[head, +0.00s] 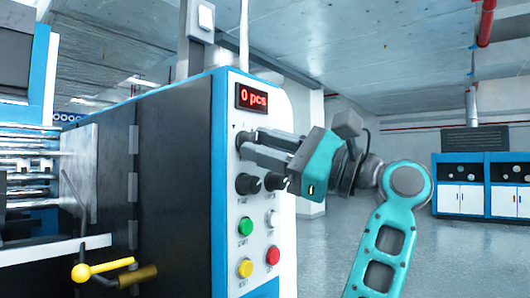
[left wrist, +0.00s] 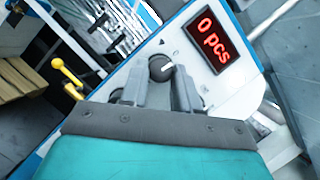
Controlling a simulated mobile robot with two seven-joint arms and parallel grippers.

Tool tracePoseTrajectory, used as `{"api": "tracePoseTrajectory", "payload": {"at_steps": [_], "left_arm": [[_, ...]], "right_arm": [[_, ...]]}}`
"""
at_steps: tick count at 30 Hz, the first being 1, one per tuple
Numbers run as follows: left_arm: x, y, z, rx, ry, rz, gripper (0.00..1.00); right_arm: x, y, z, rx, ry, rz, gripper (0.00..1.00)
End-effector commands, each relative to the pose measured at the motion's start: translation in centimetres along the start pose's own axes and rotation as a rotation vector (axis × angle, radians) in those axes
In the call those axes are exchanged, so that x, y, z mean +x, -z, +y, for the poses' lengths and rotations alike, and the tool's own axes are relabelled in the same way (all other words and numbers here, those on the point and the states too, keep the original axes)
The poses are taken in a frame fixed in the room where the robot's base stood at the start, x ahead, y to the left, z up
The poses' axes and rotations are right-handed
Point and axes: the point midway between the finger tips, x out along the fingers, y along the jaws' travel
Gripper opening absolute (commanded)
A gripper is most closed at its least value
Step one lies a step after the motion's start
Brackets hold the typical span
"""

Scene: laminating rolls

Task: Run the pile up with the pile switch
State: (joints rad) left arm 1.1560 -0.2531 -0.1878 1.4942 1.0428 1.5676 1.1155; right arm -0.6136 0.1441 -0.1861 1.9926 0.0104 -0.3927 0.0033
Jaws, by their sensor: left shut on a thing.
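The control panel (head: 282,130) on the machine's end carries a red display (head: 251,97) reading "0 pcs". Just below it, my left gripper (head: 246,146) has its fingers against the panel, around a black rotary knob. In the left wrist view the knob (left wrist: 161,67) shows between the fingertips, with a white pointer mark; my left gripper (left wrist: 158,78) is shut on it. A small triangle mark sits beside the knob. In the head view the fingers mostly hide this knob. I cannot read its label, so I cannot confirm it is the pile switch.
Two more black knobs (head: 247,184) sit below the fingers, then green (head: 245,226), white (head: 271,219), yellow (head: 246,267) and red (head: 273,255) buttons. A yellow lever (head: 82,271) is at left. Wooden slats (left wrist: 22,80) show in the wrist view. Open floor lies right.

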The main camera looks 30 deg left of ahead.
Motion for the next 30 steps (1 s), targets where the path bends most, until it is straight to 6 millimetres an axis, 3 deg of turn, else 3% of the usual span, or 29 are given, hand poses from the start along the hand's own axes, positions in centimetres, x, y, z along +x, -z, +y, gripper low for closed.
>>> {"api": "tracePoseTrajectory", "payload": {"at_steps": [22,23,30], "left_arm": [[-0.04,0.06,-0.07,-0.089,-0.038,0.003,0.00],[-0.04,0.06,-0.07,-0.089,-0.038,0.003,0.32],[-0.02,0.03,-0.08,-0.089,-0.038,0.002,0.55]], "right_arm": [[0.07,0.05,0.18,-0.006,-0.001,0.002,0.56],[0.07,0.04,0.19,-0.006,-0.001,0.002,0.56],[0.11,-0.10,0.20,-0.006,-0.002,-0.001,0.56]]}}
